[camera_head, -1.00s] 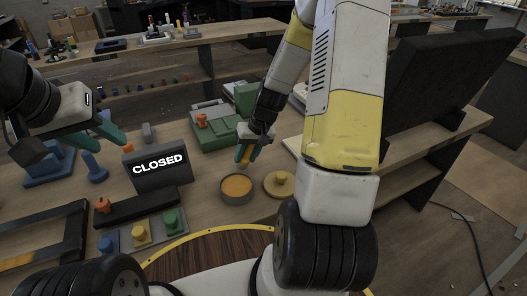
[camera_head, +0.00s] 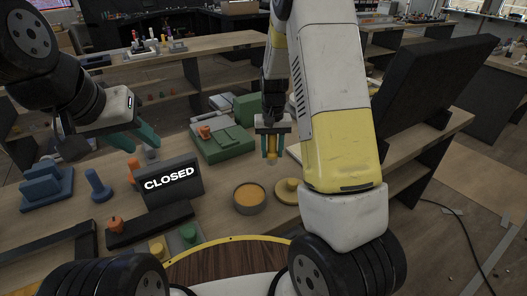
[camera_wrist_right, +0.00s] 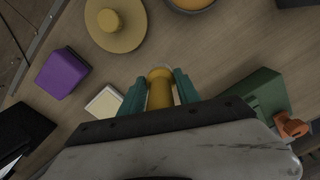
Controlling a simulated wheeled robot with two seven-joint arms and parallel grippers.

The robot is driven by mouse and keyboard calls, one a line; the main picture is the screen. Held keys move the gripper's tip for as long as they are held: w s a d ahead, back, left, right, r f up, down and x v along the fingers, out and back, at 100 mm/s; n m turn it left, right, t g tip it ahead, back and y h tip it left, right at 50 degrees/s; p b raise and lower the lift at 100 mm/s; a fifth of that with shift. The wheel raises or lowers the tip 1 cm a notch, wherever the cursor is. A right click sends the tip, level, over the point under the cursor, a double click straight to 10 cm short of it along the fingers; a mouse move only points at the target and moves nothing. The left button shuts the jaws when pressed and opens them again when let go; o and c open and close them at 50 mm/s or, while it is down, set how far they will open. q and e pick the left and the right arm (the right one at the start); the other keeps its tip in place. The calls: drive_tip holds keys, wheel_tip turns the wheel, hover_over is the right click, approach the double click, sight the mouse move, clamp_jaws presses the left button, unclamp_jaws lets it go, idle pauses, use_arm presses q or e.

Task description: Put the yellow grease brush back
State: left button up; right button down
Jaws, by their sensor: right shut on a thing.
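My right gripper (camera_head: 271,150) is shut on the yellow grease brush (camera_head: 272,147), which points down between the teal fingers above the table. In the right wrist view the right gripper (camera_wrist_right: 160,92) holds the brush (camera_wrist_right: 160,88) between its fingers. A round grey tin (camera_head: 250,209) with orange-yellow contents stands just left of and nearer than the brush. A round yellow lid with a knob (camera_head: 287,191) lies right of the tin; it also shows in the wrist view (camera_wrist_right: 117,28). My left gripper (camera_head: 138,142) is open and empty above the table at left.
A "CLOSED" sign (camera_head: 170,182) stands left of the tin. A green case (camera_head: 222,144) with an orange knob lies behind. A purple block (camera_wrist_right: 63,73) shows in the wrist view. Blue parts (camera_head: 46,184) sit at left. A dark upright panel (camera_head: 430,85) stands at right.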

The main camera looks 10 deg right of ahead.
sight(272, 162)
drive_tip(key=shift+f, duration=2.5)
drive_tip(key=c, duration=0.9)
unclamp_jaws()
drive_tip(key=shift+f, duration=0.1)
